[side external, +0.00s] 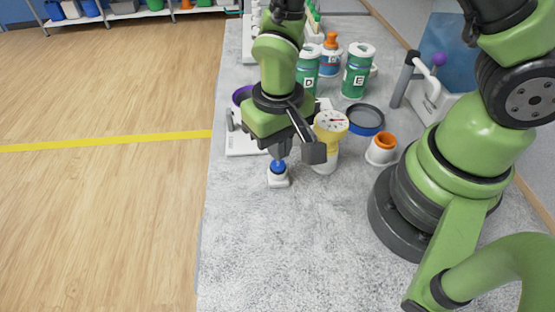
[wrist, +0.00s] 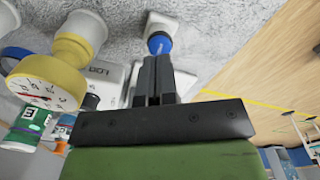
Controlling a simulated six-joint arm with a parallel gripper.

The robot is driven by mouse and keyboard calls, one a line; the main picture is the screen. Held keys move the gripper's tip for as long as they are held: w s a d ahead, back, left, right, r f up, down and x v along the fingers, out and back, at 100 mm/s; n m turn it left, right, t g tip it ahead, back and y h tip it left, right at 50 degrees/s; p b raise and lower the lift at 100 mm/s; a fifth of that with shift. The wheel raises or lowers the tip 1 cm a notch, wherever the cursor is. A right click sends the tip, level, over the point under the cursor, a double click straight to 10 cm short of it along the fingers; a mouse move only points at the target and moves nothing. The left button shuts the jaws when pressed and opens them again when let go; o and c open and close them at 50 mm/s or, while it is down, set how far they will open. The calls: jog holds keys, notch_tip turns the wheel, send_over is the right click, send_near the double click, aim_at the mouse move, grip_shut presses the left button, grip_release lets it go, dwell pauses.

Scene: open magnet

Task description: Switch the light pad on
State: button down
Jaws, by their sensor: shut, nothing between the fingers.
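A small white block with a blue round top (side external: 278,168) stands on the grey bench. It may be the light pad; no label shows on it. In the wrist view its blue top (wrist: 159,43) is right at my fingertips, partly hidden behind them. My gripper (side external: 280,154) points down directly over the block, with its fingers together and empty. The tips are at or just above the blue top; I cannot tell whether they touch it. In the wrist view the two fingers (wrist: 156,62) lie side by side.
A yellow-topped white dial device (side external: 331,126) stands close right of my gripper. A white device (side external: 241,143) lies behind left. Green jars D (side external: 307,62) and E (side external: 357,75), a dark blue dish (side external: 366,119) and an orange-topped white piece (side external: 381,150) stand behind. The front bench is clear.

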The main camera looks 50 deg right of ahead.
jog(key=shift+f, duration=1.35)
dwell(1.1)
jog(key=shift+r, duration=3.55)
jog(key=shift+r, duration=0.15)
jog(key=s+d+r+t+y, duration=0.1)
jog(key=s+d+r+t, duration=0.2)
jog(key=r, duration=0.6)
jog(key=s+d+r+m+t+y, duration=0.1)
jog(key=s+d+r+t, duration=0.2)
jog(key=s+r, duration=0.3)
notch_tip(320, 180, up, 4)
jog(key=shift+s+d+r+t, duration=0.25)
jog(key=shift+d+t, duration=0.15)
jog(key=shift+t, duration=0.2)
